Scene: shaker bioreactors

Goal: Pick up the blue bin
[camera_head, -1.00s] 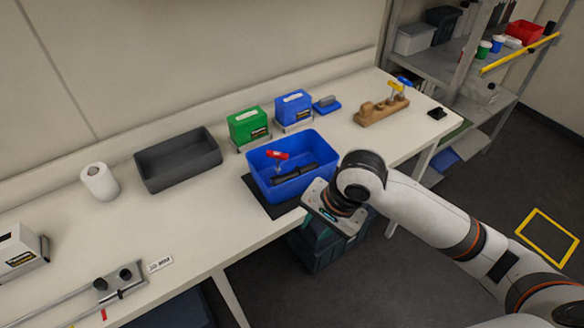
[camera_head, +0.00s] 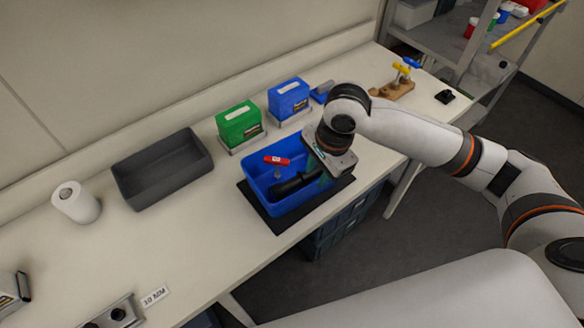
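The blue bin (camera_head: 263,191) sits on a black mat (camera_head: 273,222) near the front edge of the white bench. A red-handled tool (camera_head: 277,160) and a dark object (camera_head: 290,187) lie inside it. My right gripper (camera_head: 322,178) is over the bin's right side, pointing down. Its wrist hides the bin's right wall, and the fingers are too dark and small to tell whether they are open, shut or touching the bin. My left gripper is out of view.
A grey tray (camera_head: 127,187) and a paper roll (camera_head: 76,203) stand to the left on the bench (camera_head: 185,245). A green box (camera_head: 239,124) and a blue box (camera_head: 289,98) stand behind the bin. A wooden block with tools (camera_head: 393,90) is at the back right.

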